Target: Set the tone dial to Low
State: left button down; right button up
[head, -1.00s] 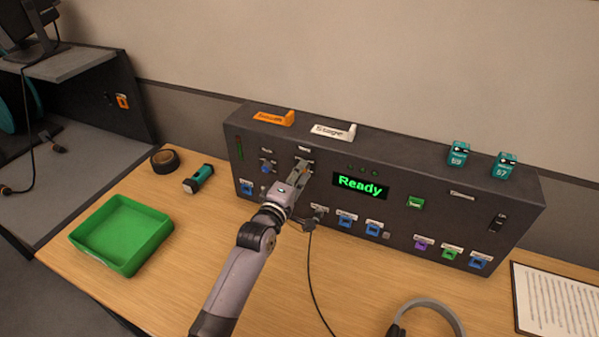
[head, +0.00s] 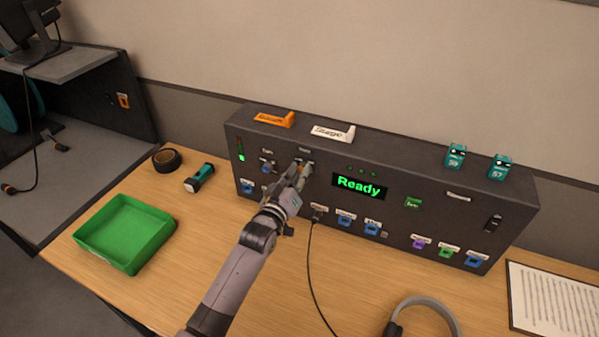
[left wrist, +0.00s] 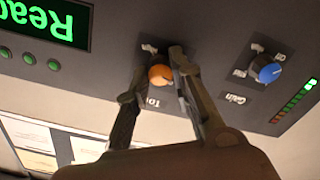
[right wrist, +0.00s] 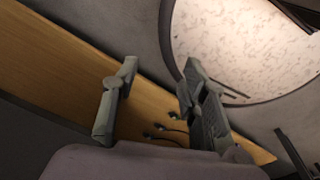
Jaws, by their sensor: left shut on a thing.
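The tone dial (left wrist: 160,75) is an orange knob on the front of the dark console (head: 400,210), left of the green "Ready" display (head: 359,187). In the left wrist view, which is upside down, "Tone" lettering is partly visible beside it. My left gripper (head: 299,170) is at the dial, and in the left wrist view its fingers (left wrist: 158,78) are on either side of the knob, shut on it. The dial's pointer and position labels are too hidden to read. My right gripper (right wrist: 155,88) is open and empty, away from the console.
A blue gain knob (left wrist: 270,72) sits beside the tone dial, with a level meter (left wrist: 297,101) next to it. A green tray (head: 125,235), a flashlight (head: 200,178) and a tape roll (head: 166,159) are on the desk. A black cable (head: 310,270) hangs from the console; headphones (head: 425,305) lie in front.

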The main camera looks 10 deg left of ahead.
pick_arm(q)
jog(key=m, duration=0.5)
jog(key=shift+f+m, duration=0.1)
jog(key=shift+m, duration=0.3)
dwell(0.4)
jog(key=c, duration=1.4)
grip_release()
jog(key=s+a, duration=0.2)
jog(key=s, duration=0.9)
jog(key=shift+s+a, duration=0.15)
jog(key=shift+s, duration=0.25)
